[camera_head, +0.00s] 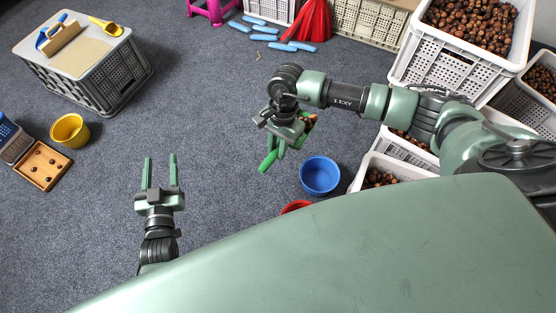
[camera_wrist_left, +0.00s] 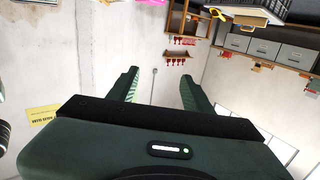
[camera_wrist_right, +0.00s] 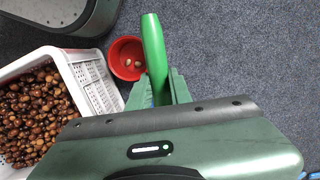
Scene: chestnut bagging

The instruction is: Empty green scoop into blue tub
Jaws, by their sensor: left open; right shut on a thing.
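A green scoop (camera_head: 269,160) is held by my right gripper (camera_head: 286,143), which is shut on its handle. Brown chestnuts show in the scoop bowl, beside the gripper in the head view. In the right wrist view the green handle (camera_wrist_right: 153,58) stands between the fingers (camera_wrist_right: 158,90); the bowl is hidden there. The blue tub (camera_head: 320,175) stands on the floor, right of and nearer than the scoop, apart from it; its visible inside looks empty. My left gripper (camera_head: 161,172) is open and empty over the floor at left; its open fingers also show in the left wrist view (camera_wrist_left: 158,90).
A red tub (camera_head: 296,207) stands near the blue tub, partly hidden by my body; it holds a few pieces in the right wrist view. White crates of chestnuts (camera_head: 408,70) fill the right. A yellow tub (camera_head: 70,131) and wooden tray (camera_head: 42,166) stand at left. The middle floor is clear.

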